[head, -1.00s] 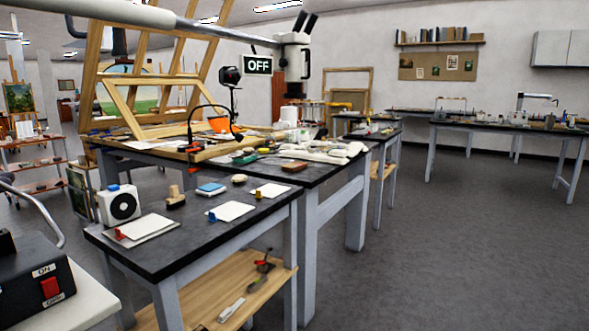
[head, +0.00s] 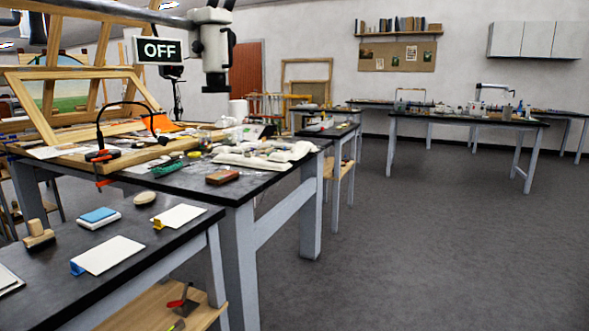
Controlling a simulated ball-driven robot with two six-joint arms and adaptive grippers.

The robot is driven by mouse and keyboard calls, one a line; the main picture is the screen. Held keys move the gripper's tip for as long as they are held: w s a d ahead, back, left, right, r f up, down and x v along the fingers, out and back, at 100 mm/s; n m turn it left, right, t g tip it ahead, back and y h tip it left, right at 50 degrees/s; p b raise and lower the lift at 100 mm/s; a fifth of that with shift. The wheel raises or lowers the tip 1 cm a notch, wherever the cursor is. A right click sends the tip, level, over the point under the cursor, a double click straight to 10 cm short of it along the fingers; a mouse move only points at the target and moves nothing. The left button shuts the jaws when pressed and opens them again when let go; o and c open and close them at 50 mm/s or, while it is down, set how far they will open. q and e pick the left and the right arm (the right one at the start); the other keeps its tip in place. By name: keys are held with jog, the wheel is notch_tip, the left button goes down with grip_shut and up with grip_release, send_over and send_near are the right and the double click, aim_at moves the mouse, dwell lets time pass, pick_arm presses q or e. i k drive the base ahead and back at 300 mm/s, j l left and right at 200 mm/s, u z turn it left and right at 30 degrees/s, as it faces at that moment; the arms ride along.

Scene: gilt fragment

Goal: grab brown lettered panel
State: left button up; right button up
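I see no brown panel on which I can make out lettering. A small reddish-brown block (head: 223,177) lies near the right edge of the dark-topped middle table (head: 262,184); no letters can be read on it. A brown pinboard (head: 397,57) with several papers hangs on the back wall. The black sign (head: 158,50) with white letters reads OFF and hangs near the microscope (head: 212,45). Neither of my grippers is in view.
A nearer dark table (head: 160,239) carries white cards (head: 107,255), a blue-topped pad (head: 98,217) and a wooden-handled block (head: 38,235). A wooden easel frame (head: 75,100) stands behind. Open grey floor (head: 400,240) lies to the right.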

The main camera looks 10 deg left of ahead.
aim_at(218, 179)
jog(key=i+l, duration=0.1)
jog(key=i, duration=0.6)
jog(key=i+l+z, duration=0.1)
jog(key=i, duration=0.65)
jog(key=i+l+u, duration=0.1)
jog(key=i+u, duration=0.2)
jog(key=u, duration=0.15)
jog(key=i+l+u, duration=0.2)
jog(key=u, duration=0.25)
jog(key=i+l+u, duration=0.4)
jog(key=k+j, duration=0.1)
